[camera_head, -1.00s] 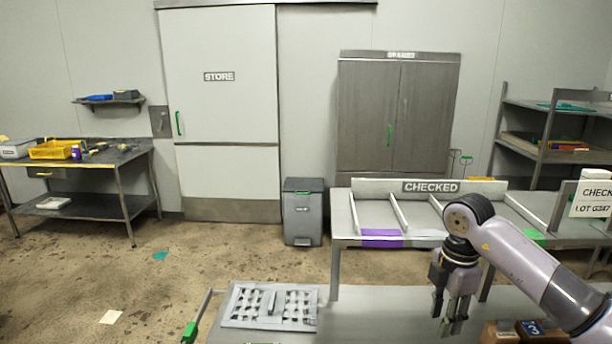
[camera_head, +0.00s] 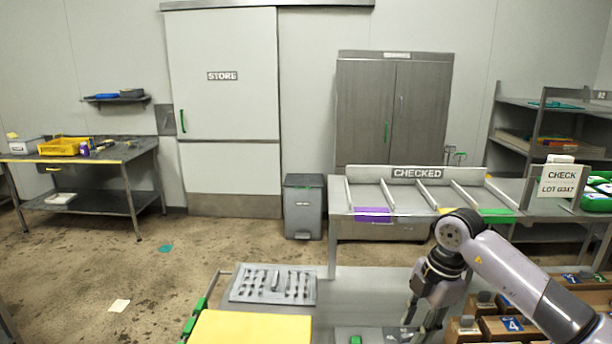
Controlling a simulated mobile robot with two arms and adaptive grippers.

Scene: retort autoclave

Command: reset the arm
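My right arm comes in from the lower right. Its gripper (camera_head: 424,318) points down over the grey worktop in front of me. Its fingers stand apart and I see nothing held between them. The fingertips are near the bottom edge of the view, over or beside a small dark item whose contact with them I cannot tell. My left arm and gripper are not in view.
A slotted grey plate (camera_head: 273,284) and yellow panel (camera_head: 252,327) lie left. The CHECKED rack (camera_head: 416,173) is behind, the LOT G347 sign (camera_head: 558,181) right. Floor at left is mostly clear.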

